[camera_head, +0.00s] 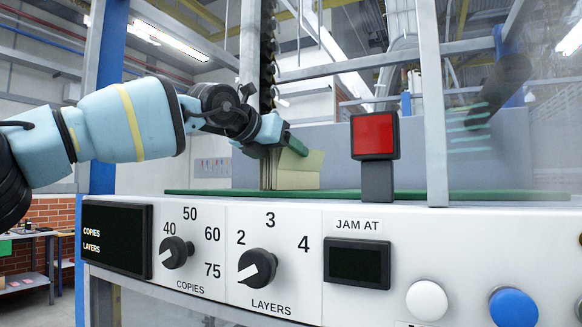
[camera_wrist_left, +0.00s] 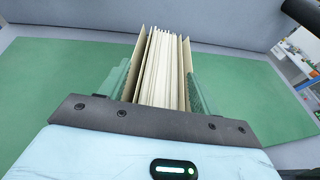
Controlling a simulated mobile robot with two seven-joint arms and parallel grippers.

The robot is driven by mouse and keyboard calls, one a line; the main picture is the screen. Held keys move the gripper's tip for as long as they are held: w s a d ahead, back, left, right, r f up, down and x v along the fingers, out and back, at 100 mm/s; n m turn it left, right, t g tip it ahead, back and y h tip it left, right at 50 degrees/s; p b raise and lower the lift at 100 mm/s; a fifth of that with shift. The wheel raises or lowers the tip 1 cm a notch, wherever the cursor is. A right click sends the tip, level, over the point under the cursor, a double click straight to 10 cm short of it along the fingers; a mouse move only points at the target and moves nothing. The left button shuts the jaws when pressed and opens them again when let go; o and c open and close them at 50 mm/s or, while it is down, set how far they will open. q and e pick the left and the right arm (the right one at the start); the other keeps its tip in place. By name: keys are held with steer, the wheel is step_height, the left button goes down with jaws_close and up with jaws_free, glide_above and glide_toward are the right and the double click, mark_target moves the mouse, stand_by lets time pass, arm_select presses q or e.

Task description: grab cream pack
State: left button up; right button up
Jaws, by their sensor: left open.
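The cream pack (camera_head: 297,172) stands upright on the green mat behind the control panel. In the left wrist view the pack (camera_wrist_left: 162,70) shows as several thin pale sheets between two tan outer boards. My left gripper (camera_head: 277,143) reaches in from the left at the top of the pack. In the left wrist view its green-padded fingers (camera_wrist_left: 160,92) stand one on each side of the pack. The gripper is open, with the pack between the fingers. The pack's lower part is hidden in the wrist view. My right gripper is not in view.
The green mat (camera_wrist_left: 60,90) is bare on both sides of the pack. A grey wall (camera_wrist_left: 230,25) stands behind it. In front are the control panel (camera_head: 315,218), a red square button (camera_head: 374,135) on a post and a vertical frame post (camera_head: 432,110).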

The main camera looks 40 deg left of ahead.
arm_select(q)
steer(key=shift+w+f, duration=0.1)
steer(key=shift+w, duration=0.35)
steer(key=shift+c, duration=0.2)
steer(key=c, duration=1.3)
